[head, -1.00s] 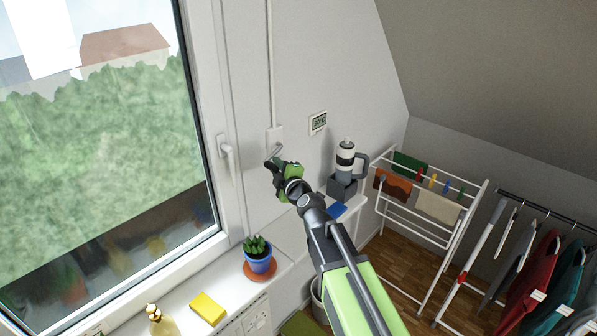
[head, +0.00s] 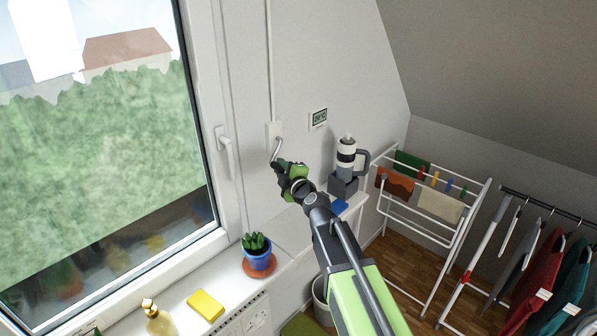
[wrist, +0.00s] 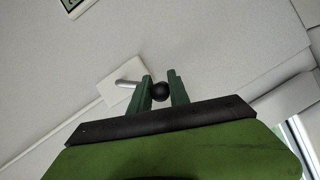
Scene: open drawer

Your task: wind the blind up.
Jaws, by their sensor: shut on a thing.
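The blind's crank (head: 277,148) is a short grey metal arm on a white wall plate (head: 274,131), right of the window. In the wrist view the crank arm (wrist: 127,84) reaches from the plate (wrist: 112,82) toward a black round knob (wrist: 159,91). My gripper (head: 279,166) is shut on the knob, which sits between its two green fingers in the wrist view (wrist: 160,88). The window (head: 100,150) shows mostly bare glass; the blind itself is not clearly visible.
The window handle (head: 225,150) is left of the crank. A grey-white flask (head: 346,160) stands right of my gripper. A drying rack (head: 430,205) is farther right.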

